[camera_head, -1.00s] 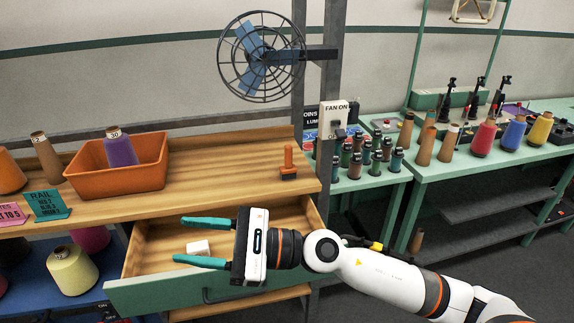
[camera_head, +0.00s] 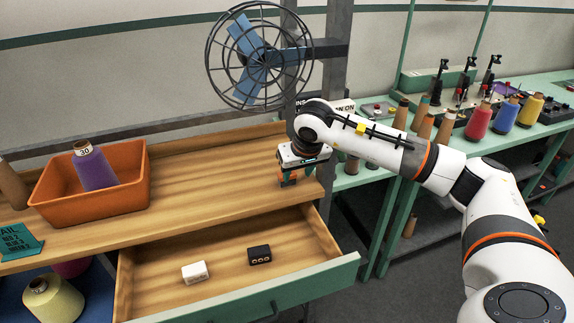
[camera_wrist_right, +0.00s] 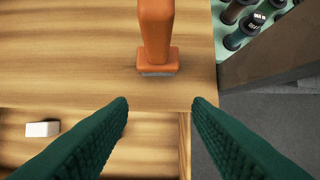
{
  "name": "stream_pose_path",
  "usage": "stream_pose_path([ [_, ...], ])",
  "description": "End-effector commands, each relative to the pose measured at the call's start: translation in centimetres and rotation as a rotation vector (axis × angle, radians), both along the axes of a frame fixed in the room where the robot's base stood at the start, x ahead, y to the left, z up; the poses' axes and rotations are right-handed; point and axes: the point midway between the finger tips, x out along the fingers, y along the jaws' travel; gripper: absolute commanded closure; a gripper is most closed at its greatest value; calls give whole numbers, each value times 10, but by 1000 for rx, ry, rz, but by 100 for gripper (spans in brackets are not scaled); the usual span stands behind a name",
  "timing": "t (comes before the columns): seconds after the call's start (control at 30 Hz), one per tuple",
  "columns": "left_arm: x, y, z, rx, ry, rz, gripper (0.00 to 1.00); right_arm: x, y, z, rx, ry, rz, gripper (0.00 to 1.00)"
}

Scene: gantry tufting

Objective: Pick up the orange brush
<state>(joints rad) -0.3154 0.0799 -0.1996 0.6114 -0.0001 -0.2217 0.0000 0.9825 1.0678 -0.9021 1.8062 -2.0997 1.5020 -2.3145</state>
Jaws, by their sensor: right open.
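The orange brush (camera_wrist_right: 156,35) stands on the wooden table top near its front right corner, handle up, in the right wrist view. In the head view only a little of its orange (camera_head: 293,176) shows between my right fingers. My right gripper (camera_head: 295,180) points down there, its green fingers apart. In the wrist view the open fingers (camera_wrist_right: 160,103) lie nearer the table's front edge than the brush, with a gap between their tips and the brush. Nothing is between the fingers. My left gripper does not show.
The open drawer (camera_head: 310,277) below holds a white block (camera_head: 194,272) and a black block (camera_head: 259,254). An orange bin (camera_head: 130,197) with a purple cone (camera_head: 93,168) stands on the table's left. A caged fan (camera_head: 258,56) hangs above. A metal post (camera_head: 338,100) rises behind.

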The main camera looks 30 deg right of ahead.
Motion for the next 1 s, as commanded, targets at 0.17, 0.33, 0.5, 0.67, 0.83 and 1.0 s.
stream_pose_path([
  [0.17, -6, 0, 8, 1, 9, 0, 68, 16, -3, 1, 1, 1, -1, 55],
  [0.33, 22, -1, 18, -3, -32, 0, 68, 30, -6, 2, 4, -1, -2, 55],
  [0.5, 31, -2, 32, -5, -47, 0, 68, 56, -11, 4, 6, 0, -2, 55],
  [0.67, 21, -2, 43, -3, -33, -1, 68, 67, -14, -4, 4, 4, 0, 55],
  [0.83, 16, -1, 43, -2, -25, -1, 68, 69, -15, -12, 2, 0, 1, 55],
  [1.0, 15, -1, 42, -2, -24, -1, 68, 69, -15, -12, 3, -1, 0, 58],
])
